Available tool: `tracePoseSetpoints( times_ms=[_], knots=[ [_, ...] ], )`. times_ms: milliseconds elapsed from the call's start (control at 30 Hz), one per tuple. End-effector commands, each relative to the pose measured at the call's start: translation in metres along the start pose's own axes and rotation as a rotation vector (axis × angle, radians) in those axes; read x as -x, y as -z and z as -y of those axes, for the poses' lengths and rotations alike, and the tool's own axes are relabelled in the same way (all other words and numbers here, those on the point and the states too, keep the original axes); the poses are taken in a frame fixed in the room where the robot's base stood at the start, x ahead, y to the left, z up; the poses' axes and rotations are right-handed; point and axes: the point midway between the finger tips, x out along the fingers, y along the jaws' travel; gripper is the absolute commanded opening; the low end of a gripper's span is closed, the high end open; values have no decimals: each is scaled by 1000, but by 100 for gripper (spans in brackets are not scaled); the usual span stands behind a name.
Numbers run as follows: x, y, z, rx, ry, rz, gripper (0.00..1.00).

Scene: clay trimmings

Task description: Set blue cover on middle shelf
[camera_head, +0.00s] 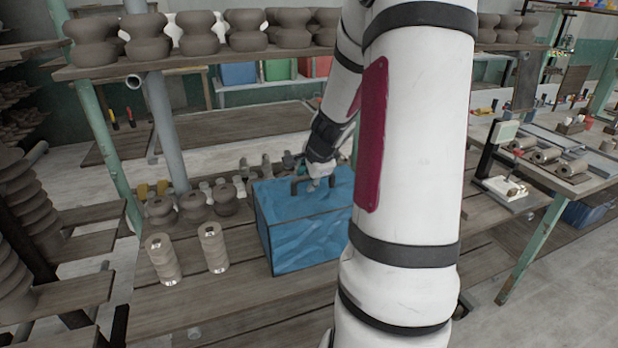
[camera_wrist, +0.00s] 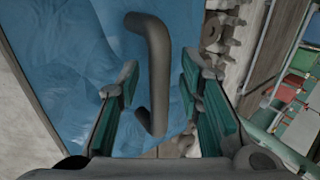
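The blue cover (camera_head: 305,222) is a box-like, blue, wrinkled piece with a dark bar handle (camera_head: 301,186) on top. It rests on the wooden shelf (camera_head: 190,305) below the upper board. My gripper (camera_head: 318,180) is at its top, beside the handle in the head view. In the wrist view the blue surface (camera_wrist: 60,60) fills the left and middle. The handle (camera_wrist: 157,75) runs between the green finger pads of my gripper (camera_wrist: 160,100). The fingers are apart, with visible gaps on both sides of the handle. My arm hides the cover's right part in the head view.
Two pale ribbed spools (camera_head: 163,259) stand left of the cover, with several dark clay pots (camera_head: 193,206) behind them. An upper shelf (camera_head: 200,62) carries a row of grey pots. A table (camera_head: 560,185) with tools stands at right. The shelf's front left is clear.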

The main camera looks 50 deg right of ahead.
Motion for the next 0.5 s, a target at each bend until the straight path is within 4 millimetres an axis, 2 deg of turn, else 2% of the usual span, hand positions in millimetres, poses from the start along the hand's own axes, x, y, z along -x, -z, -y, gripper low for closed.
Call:
tracePoseSetpoints(
  times_ms=[167,500],
  knots=[
    [15,0,2,4,2,-2,33],
    [82,0,2,4,5,-2,33]
  ],
)
